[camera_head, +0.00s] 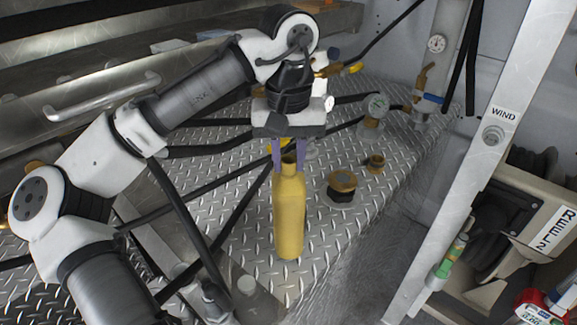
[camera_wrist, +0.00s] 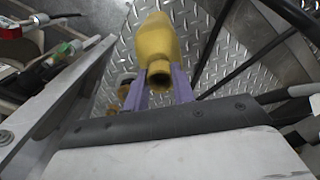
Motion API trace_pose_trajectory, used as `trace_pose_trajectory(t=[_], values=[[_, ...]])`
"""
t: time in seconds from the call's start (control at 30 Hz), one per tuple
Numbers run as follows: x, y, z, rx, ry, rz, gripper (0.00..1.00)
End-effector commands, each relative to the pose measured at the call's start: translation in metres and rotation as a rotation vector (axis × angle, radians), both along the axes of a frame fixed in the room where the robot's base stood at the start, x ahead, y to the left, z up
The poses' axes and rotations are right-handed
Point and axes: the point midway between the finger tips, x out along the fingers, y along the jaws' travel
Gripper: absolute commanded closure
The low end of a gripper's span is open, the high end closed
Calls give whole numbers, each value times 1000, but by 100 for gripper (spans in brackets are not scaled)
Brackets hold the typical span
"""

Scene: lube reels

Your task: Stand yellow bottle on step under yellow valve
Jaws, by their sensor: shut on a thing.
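The yellow bottle (camera_head: 289,215) hangs or stands upright below my gripper (camera_head: 289,157) in the head view. The purple fingers are shut on its neck. In the wrist view the bottle (camera_wrist: 157,42) lies between the two fingers of my gripper (camera_wrist: 160,88), its open mouth facing the camera. Its base is near the diamond-plate step (camera_head: 245,220); I cannot tell if it touches. A yellow-handled valve (camera_head: 352,68) is to the right of my wrist in the head view. Another small yellow part behind the fingers is mostly hidden.
A brass-topped fitting (camera_head: 342,184) and a smaller brass fitting (camera_head: 376,164) sit on the plate right of the bottle. Black hoses cross the left. A grey post marked WIND (camera_head: 503,113) rises at right.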

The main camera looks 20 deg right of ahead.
Motion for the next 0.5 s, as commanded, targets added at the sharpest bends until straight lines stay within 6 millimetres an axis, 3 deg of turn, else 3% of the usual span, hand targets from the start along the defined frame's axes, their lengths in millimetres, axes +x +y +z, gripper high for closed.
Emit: trace_pose_trajectory(t=[0.2, 0.5], values=[[0, 0, -25, 0, 0, -1, 100], [0, 0, -27, -1, 0, -1, 100]])
